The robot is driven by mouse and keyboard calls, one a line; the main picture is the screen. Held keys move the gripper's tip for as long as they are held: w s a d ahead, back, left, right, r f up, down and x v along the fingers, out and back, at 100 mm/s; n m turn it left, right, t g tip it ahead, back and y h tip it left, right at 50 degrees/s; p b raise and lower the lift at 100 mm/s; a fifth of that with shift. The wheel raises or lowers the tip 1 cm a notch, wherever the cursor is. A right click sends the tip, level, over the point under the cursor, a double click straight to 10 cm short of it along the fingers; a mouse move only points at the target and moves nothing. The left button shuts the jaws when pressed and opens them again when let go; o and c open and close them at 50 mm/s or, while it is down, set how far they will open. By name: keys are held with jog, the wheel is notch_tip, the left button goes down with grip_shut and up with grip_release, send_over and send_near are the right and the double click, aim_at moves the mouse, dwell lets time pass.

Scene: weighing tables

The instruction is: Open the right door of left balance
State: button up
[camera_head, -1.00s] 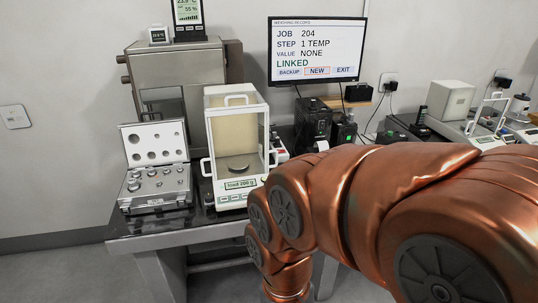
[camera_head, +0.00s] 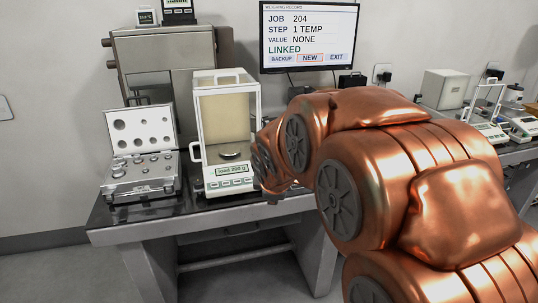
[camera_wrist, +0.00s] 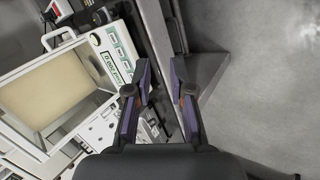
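The left balance (camera_head: 228,118), a white-framed glass draft shield with a round pan inside, stands on the dark table. My arm covers its lower right edge in the head view. It fills the left of the wrist view, turned sideways, with its display panel (camera_wrist: 115,62) near my fingers. The right door's white loop handle (camera_wrist: 58,38) shows at the top side of the balance in the wrist view; the door looks shut. My gripper (camera_wrist: 160,75) is open and empty, in front of the balance near the table edge, apart from the handle.
An open weight case (camera_head: 143,160) stands left of the balance. A monitor (camera_head: 310,37) and black devices are behind my arm. Another balance (camera_head: 488,110) is on the far right table. Floor in front of the table is clear.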

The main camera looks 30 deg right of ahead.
jog(key=shift+w+d+f+n+t+y+b, duration=0.45)
jog(key=shift+w+d+n+t+b, duration=2.05)
jog(key=shift+w+n, duration=2)
jog(key=shift+w+d+f+n+t+y+b, duration=0.35)
jog(key=shift+w+d+n+t+b, duration=1.25)
jog(key=shift+w+d+n, duration=2.85)
jog(key=shift+w+d+f+n+t+y+b, duration=0.2)
jog(key=shift+w+d+f+n+t+b, duration=0.45)
jog(key=shift+w+d+n+t+b, duration=3.65)
jog(key=w+a+g+p, duration=0.1)
jog(key=w+a+m+g+p, duration=0.1)
jog(key=a+g, duration=0.1)
jog(key=w+a+m+g+p, duration=0.1)
jog(key=a+g+p, duration=0.1)
jog(key=shift+w, duration=0.15)
grip_shut()
